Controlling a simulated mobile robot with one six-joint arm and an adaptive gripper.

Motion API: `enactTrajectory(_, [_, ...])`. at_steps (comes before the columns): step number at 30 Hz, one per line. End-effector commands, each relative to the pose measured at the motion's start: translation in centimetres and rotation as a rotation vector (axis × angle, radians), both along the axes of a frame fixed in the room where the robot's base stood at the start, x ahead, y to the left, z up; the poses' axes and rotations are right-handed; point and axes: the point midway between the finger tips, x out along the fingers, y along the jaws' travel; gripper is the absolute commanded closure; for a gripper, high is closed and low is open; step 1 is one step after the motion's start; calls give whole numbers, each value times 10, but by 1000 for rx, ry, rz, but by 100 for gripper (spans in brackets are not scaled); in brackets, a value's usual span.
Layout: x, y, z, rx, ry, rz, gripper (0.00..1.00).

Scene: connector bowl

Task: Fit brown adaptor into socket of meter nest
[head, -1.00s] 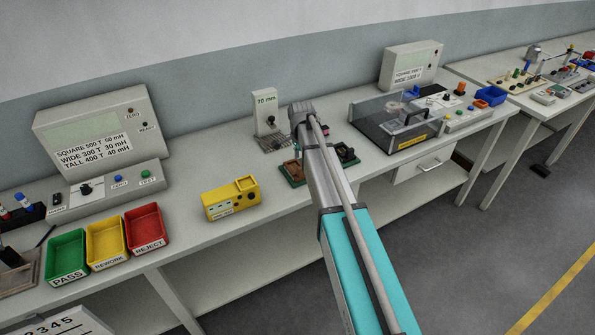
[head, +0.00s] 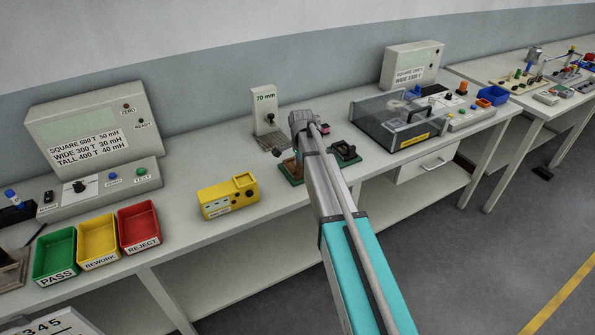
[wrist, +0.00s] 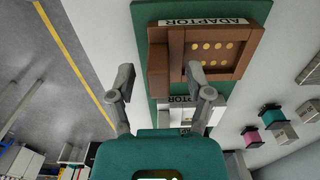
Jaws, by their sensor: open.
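In the wrist view a brown adaptor (wrist: 176,48), a squarish block with a raised frame and several gold contacts, lies on a green board (wrist: 142,20) beside an ADAPTOR label. Whether a fingertip touches the adaptor I cannot tell.
A second green board with a dark part (head: 345,151) lies right of my arm. A yellow box (head: 228,197) stands to the left, near coloured trays (head: 97,243). A clear-lidded case (head: 400,120) is to the right. Small coloured blocks (wrist: 272,118) lie beside the board.

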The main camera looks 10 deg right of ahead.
Motion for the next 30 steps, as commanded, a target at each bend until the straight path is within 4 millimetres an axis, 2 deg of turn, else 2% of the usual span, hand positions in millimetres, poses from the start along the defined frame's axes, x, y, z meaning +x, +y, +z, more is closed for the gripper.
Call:
enactTrajectory(15, [0, 0, 0, 0, 0, 0, 34])
enactTrajectory(17, [0, 0, 0, 0, 0, 0, 44])
enactTrajectory(26, [0, 0, 0, 0, 0, 0, 99])
enactTrajectory(30, [0, 0, 0, 0, 0, 0, 100])
